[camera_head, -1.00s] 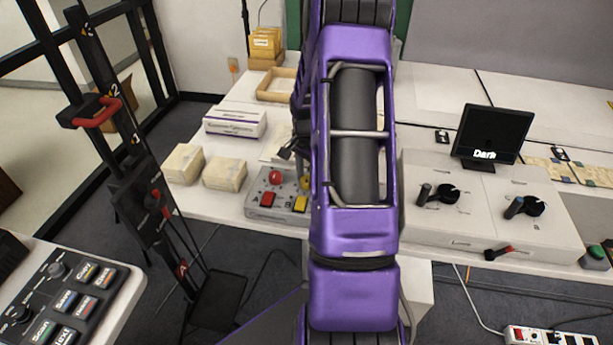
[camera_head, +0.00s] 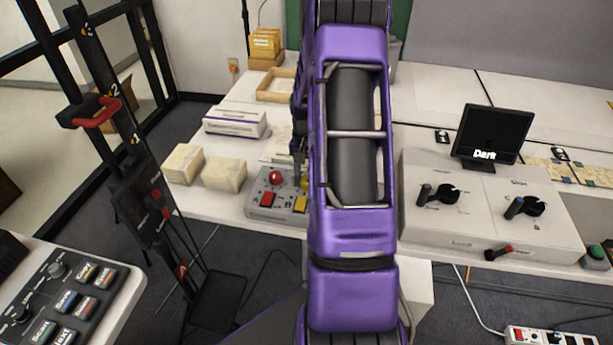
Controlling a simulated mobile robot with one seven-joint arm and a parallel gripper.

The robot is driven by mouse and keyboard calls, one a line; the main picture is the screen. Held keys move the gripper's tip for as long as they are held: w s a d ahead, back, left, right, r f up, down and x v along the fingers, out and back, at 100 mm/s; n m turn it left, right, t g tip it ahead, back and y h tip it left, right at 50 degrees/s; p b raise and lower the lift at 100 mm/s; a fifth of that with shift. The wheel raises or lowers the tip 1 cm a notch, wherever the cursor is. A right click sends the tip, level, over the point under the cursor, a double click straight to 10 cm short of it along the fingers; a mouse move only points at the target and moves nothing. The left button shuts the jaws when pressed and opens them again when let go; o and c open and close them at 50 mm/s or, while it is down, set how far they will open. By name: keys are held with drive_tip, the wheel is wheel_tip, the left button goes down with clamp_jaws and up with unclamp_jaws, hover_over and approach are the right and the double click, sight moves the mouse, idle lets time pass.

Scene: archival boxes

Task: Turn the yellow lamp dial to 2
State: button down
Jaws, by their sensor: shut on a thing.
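The grey control box (camera_head: 262,213) sits at the front edge of the white table, left of my arm. The yellow lamp dial (camera_head: 305,183) is at the box's back right, mostly hidden by my purple arm. My gripper (camera_head: 299,172) points down at the yellow dial and is shut on it; its fingertips are only partly visible. The dial's marks and setting cannot be read.
White and cream boxes (camera_head: 224,175) lie left of the control box. A black stand with a red handle (camera_head: 95,112) is farther left.

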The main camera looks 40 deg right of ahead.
drive_tip(key=shift+c, duration=2)
unclamp_jaws()
wheel_tip(320, 180, up, 18)
drive_tip(key=p, duration=0.1)
drive_tip(key=shift+f, duration=0.25)
